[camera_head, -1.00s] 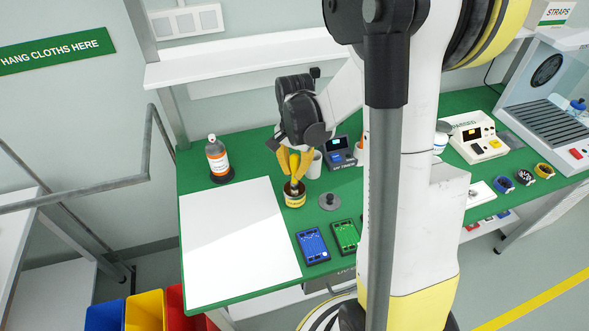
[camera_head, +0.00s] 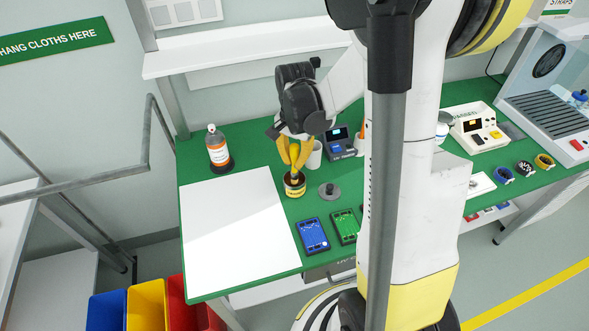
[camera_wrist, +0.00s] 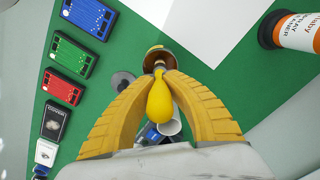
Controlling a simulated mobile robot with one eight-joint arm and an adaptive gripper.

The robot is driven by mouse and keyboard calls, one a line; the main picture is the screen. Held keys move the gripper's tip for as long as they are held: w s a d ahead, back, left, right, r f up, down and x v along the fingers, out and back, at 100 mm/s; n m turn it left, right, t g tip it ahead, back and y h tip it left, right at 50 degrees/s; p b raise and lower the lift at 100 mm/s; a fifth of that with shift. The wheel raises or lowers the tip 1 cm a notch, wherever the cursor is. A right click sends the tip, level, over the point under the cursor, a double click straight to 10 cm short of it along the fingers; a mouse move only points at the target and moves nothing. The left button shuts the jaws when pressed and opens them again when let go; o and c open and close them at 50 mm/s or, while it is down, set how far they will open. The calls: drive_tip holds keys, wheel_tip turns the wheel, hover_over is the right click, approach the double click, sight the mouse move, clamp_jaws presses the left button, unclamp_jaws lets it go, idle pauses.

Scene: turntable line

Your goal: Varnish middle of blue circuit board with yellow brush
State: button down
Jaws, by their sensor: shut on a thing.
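The blue circuit board (camera_head: 313,234) lies flat near the front edge of the green bench, right of the white sheet. It also shows at the top left of the wrist view (camera_wrist: 91,16). My gripper (camera_head: 294,168) points down over an open tin (camera_head: 295,190), behind and left of the board. In the wrist view my gripper (camera_wrist: 160,76) is shut on the yellow brush (camera_wrist: 160,102), whose bulbous handle shows between the fingers. The brush's lower end reaches to the tin (camera_wrist: 155,52); its bristles are hidden, so their depth I cannot tell.
A green board (camera_head: 344,226) lies beside the blue one; a red board (camera_wrist: 62,87) follows. A grey round lid (camera_head: 329,190) lies right of the tin. A spray bottle (camera_head: 218,150) stands behind the white sheet (camera_head: 235,225). A grey cup (camera_head: 314,155) stands behind the gripper.

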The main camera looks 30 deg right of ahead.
drive_tip(key=shift+r+p, duration=2.35)
drive_tip(key=shift+r, duration=1.2)
drive_tip(key=shift+r+p, duration=1.45)
drive_tip(key=shift+r, duration=0.6)
drive_tip(key=shift+f, duration=0.1)
